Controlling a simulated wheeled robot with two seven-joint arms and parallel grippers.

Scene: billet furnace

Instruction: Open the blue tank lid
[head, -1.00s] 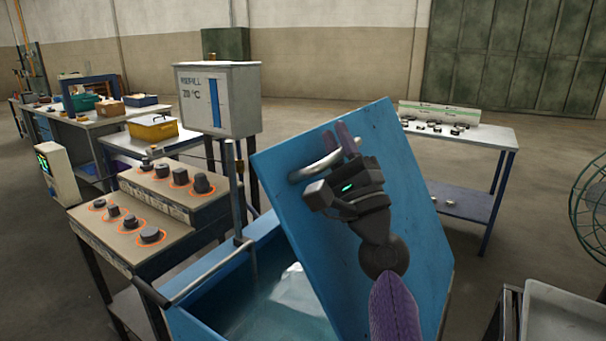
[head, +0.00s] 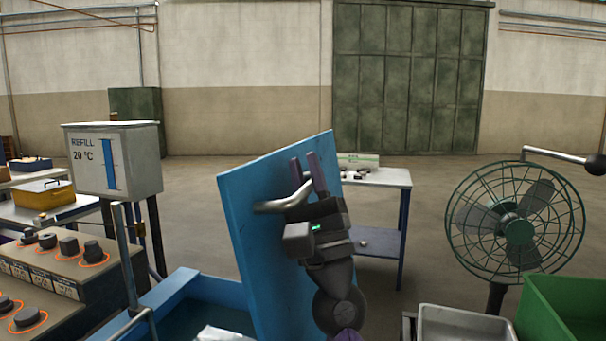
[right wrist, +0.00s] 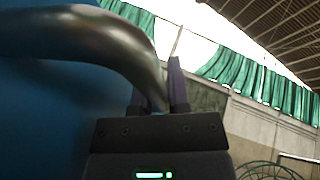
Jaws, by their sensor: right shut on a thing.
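The blue tank lid (head: 250,235) stands steeply raised at the right side of the blue tank (head: 165,292), whose inside and water show below. The lid has a curved metal handle (head: 272,207) near its upper part. My right gripper (head: 307,176) is at this handle, its two purple fingers shut around the bar. In the right wrist view the handle (right wrist: 95,40) runs in from the left to between the fingers (right wrist: 165,90). My left gripper does not show.
A control bench (head: 60,275) with black knobs and a grey refill box (head: 115,160) stand at the left. At the right are a green fan (head: 515,225), a grey tray (head: 465,325) and a green bin (head: 565,310). A table (head: 375,178) stands behind the lid.

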